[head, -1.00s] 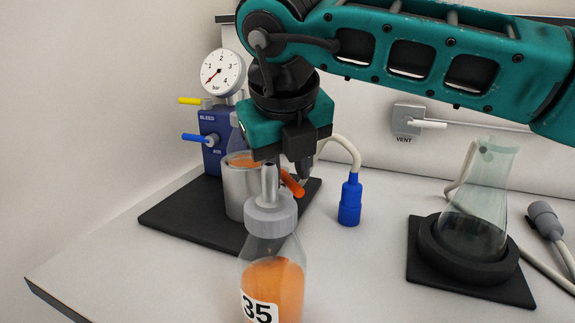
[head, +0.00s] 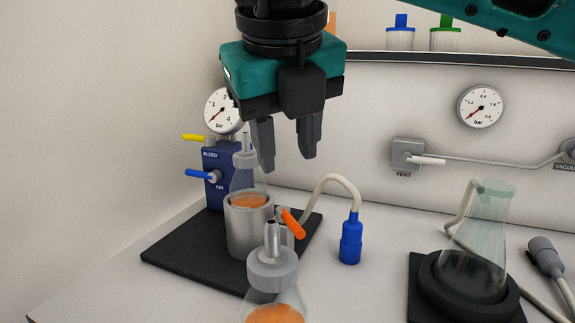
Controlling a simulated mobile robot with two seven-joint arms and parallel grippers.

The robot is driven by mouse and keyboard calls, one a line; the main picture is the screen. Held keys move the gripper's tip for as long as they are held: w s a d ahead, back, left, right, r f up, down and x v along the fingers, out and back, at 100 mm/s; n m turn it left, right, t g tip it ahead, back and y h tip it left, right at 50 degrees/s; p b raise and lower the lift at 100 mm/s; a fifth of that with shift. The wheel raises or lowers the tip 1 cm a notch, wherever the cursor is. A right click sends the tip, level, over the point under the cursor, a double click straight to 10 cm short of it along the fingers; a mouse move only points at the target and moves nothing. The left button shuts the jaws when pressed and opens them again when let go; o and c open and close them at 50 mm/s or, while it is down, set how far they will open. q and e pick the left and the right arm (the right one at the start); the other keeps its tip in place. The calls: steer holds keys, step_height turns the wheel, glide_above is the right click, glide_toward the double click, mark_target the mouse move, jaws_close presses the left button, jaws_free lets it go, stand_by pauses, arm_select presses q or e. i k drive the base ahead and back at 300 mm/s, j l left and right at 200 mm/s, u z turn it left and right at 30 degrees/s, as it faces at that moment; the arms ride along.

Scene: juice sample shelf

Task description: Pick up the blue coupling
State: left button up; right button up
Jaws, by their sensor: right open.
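The blue coupling (head: 350,240) hangs or stands at the end of a pale curved hose (head: 328,181), to the right of the black base plate. Whether its lower end touches the bench is hard to tell. My right gripper (head: 287,164) points down with its two dark fingers apart and nothing between them. It is up and to the left of the coupling, above the metal cup. My left gripper is not in view.
A bottle with orange juice (head: 273,273) stands in front. A metal cup (head: 248,228) holds another bottle beside an orange lever (head: 293,222). A blue valve block (head: 219,170) is behind. A flask (head: 480,235) stands at right, near a grey coupling (head: 546,256).

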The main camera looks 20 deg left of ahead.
mark_target(350, 246)
steer(key=k, duration=1.5)
